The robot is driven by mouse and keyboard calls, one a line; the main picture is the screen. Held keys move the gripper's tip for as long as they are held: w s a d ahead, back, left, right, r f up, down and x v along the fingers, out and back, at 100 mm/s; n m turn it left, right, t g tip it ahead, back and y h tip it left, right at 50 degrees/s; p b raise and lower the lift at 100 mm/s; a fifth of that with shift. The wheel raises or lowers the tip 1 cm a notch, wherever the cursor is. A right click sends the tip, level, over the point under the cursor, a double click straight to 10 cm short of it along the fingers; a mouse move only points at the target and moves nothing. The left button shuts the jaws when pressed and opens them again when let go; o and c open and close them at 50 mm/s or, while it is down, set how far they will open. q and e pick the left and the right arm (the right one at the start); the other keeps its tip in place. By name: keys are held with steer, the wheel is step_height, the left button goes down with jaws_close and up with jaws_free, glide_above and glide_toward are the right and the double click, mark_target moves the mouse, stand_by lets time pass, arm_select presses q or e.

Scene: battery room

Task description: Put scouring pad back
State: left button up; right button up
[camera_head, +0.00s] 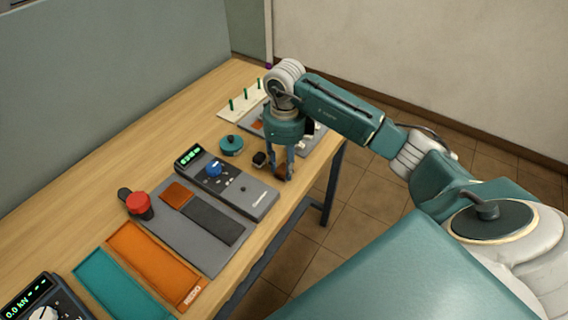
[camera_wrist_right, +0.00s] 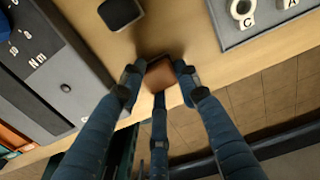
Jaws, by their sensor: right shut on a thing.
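My right gripper (camera_head: 282,176) is over the front edge of the bench, fingers pointing down. In the right wrist view, its fingers (camera_wrist_right: 159,76) are shut on a small reddish-brown block with a dark edge, which looks like the scouring pad (camera_wrist_right: 161,77). In the head view the pad (camera_head: 281,171) is mostly hidden between the fingers. I cannot tell whether it touches the bench top. A grey mat (camera_head: 190,238) on the bench carries a rust-brown square (camera_head: 178,195) and a dark grey strip (camera_head: 213,220). My left gripper is not in view.
A meter (camera_head: 258,197) with a blue knob stands left of the gripper, with a small black block (camera_head: 259,159) close by. A teal round container (camera_head: 230,145) and a grey board (camera_head: 310,138) are behind. Orange (camera_head: 155,265) and teal (camera_head: 118,285) trays lie at front left.

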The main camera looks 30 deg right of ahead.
mark_target(284, 167)
steer(key=shift+f, duration=0.15)
steer(key=o, duration=1.1)
steer(key=shift+r, duration=0.35)
steer(key=shift+r+b, duration=0.95)
steer(key=shift+r, duration=4.9)
